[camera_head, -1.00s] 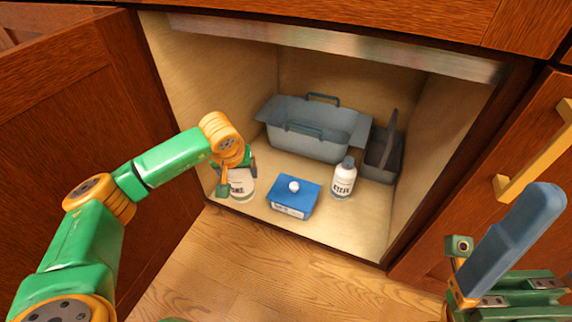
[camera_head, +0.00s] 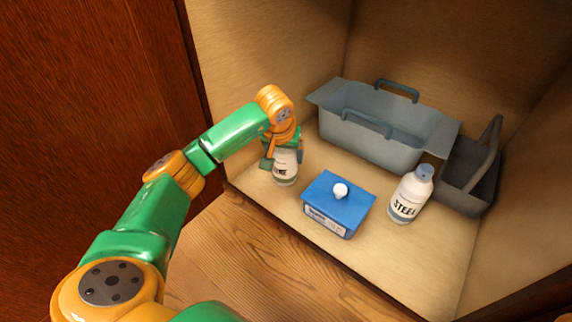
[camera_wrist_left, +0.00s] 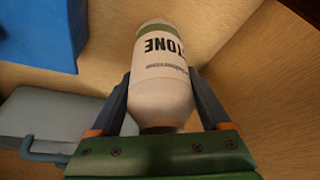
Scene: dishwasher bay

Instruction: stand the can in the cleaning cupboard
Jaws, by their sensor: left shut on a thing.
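The can (camera_head: 285,172) is white with dark lettering and stands about upright just inside the front left of the cupboard (camera_head: 400,258). My left gripper (camera_head: 282,152) is shut on its upper part and hides its top. In the left wrist view the can (camera_wrist_left: 162,85) sits between the two fingers of the left gripper (camera_wrist_left: 163,100), and its label shows "TONE". I cannot tell whether its base touches the cupboard floor. My right gripper is not in view.
A blue box with a white knob (camera_head: 325,205) is right of the can. A white "STEEL" bottle (camera_head: 408,200) stands farther right. A grey-blue tub (camera_head: 365,140) and a dark caddy (camera_head: 468,180) are behind. Bare floor lies between can and tub.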

